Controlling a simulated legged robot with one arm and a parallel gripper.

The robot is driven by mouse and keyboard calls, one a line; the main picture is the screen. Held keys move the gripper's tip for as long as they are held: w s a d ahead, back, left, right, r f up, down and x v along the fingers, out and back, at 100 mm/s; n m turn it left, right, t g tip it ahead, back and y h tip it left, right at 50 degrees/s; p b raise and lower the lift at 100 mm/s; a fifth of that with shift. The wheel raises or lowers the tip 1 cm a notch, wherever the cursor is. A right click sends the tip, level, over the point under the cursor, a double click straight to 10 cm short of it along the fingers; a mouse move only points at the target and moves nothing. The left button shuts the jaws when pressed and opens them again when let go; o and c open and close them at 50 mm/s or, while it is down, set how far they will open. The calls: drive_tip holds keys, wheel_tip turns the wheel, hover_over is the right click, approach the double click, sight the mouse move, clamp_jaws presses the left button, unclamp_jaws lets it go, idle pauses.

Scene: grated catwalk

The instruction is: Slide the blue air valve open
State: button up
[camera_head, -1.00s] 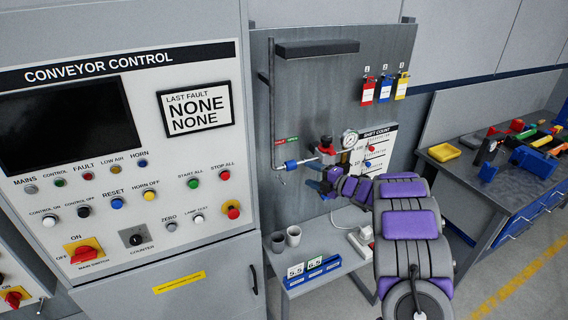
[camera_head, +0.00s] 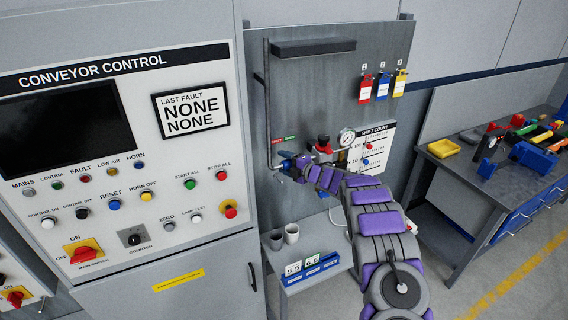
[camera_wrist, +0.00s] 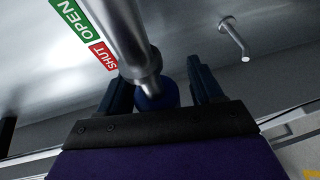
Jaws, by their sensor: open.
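The blue air valve (camera_wrist: 158,98) is a blue sleeve on a metal pipe (camera_wrist: 128,35). In the wrist view it sits between the two dark fingers of my gripper (camera_wrist: 160,80), just below a metal collar. The fingers are open, one on each side of it, with a visible gap on the right. Beside the pipe are a green OPEN label (camera_wrist: 76,19) and a red SHUT label (camera_wrist: 103,56); the sleeve is nearer SHUT. In the head view my gripper (camera_head: 289,165) is at the pipe's left end and largely hides the valve.
A red-topped regulator (camera_head: 323,144) and a round gauge (camera_head: 346,137) sit on the pipe to the right, close above my arm. A metal hook (camera_wrist: 234,38) projects near the fingers. Below stands a small table with two cups (camera_head: 291,233). The control cabinet (camera_head: 130,190) is at left.

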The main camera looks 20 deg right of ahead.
drive_tip(key=shift+d+f, duration=0.1)
drive_tip(key=shift+d, duration=0.3)
drive_tip(key=shift+a, duration=1)
drive_tip(key=c, duration=0.5)
drive_tip(key=shift+d, duration=0.15)
drive_tip(key=c, duration=0.4)
drive_tip(key=shift+d+r, duration=0.2)
drive_tip(key=shift+d, duration=0.65)
drive_tip(key=shift+c, duration=0.3)
drive_tip(key=shift+d+f, duration=0.1)
drive_tip(key=shift+d, duration=1.25)
drive_tip(key=o, duration=1)
drive_tip(key=shift+a, duration=0.15)
drive_tip(key=shift+c, duration=0.2)
drive_tip(key=shift+s+d, duration=0.1)
drive_tip(key=shift+d, duration=0.15)
